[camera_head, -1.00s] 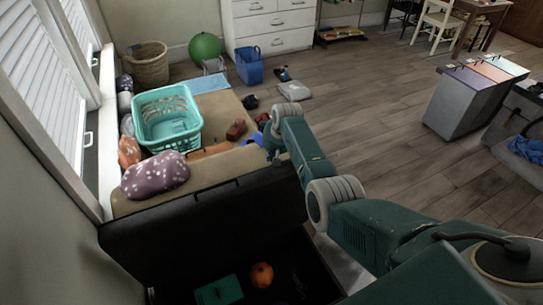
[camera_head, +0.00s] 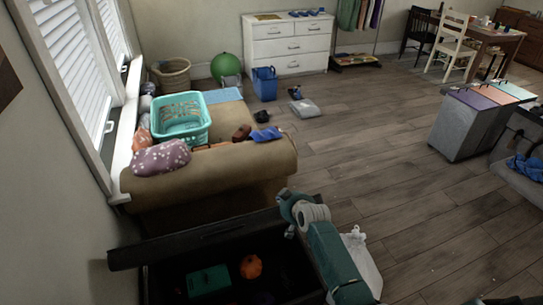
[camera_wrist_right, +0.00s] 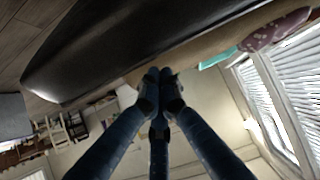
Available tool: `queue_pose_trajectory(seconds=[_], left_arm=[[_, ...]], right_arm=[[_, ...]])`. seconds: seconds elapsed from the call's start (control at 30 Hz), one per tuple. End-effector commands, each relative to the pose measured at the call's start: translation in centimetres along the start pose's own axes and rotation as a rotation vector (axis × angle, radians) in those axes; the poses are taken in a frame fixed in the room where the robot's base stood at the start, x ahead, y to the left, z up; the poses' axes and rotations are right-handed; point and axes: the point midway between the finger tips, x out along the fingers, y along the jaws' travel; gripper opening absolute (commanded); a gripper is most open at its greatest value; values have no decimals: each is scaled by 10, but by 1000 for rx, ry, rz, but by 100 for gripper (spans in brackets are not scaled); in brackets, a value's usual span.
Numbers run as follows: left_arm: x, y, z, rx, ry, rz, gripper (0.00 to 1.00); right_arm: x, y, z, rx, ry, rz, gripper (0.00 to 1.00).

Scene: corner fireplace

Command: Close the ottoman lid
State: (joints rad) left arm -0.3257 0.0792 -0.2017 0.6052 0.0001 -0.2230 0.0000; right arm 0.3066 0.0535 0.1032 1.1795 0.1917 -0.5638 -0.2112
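The ottoman is a black open box (camera_head: 300,280) at the bottom of the head view. Its dark lid (camera_head: 195,238) stands raised along the far side, seen as a narrow slanted strip. Inside lie a green item (camera_head: 208,281) and an orange ball-like item (camera_head: 251,267). My right arm reaches in from the lower right to the lid's right end; its gripper is hidden there. In the right wrist view my right gripper (camera_wrist_right: 160,73) has its fingertips together, empty, beside a large black surface (camera_wrist_right: 130,45), likely the lid. Contact cannot be told. My left gripper is not in view.
A tan bench (camera_head: 225,170) stands just beyond the ottoman, bearing a turquoise basket (camera_head: 181,130) and a spotted purple cushion (camera_head: 160,158). A white bag (camera_head: 362,262) lies right of my arm. Grey bins (camera_head: 465,125) stand at right. The wooden floor between is mostly clear.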

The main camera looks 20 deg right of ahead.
Motion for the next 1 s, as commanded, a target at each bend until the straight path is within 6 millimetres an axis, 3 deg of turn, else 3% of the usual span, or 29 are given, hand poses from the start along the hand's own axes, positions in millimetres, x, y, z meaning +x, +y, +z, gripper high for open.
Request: queue_pose_trajectory(seconds=[0.03,0.17,0.3,0.5,0.8,1.0], left_arm=[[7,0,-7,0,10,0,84],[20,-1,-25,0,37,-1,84],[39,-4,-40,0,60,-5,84],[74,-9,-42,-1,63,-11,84],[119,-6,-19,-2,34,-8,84],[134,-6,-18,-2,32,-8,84]], right_arm=[[-2,-1,32,-2,28,1,0],[-10,-3,80,-2,83,0,0],[-16,-3,142,-4,82,1,0],[-13,-2,223,-4,83,1,0],[2,-3,302,-2,86,0,0],[10,-2,326,-2,88,1,0]])
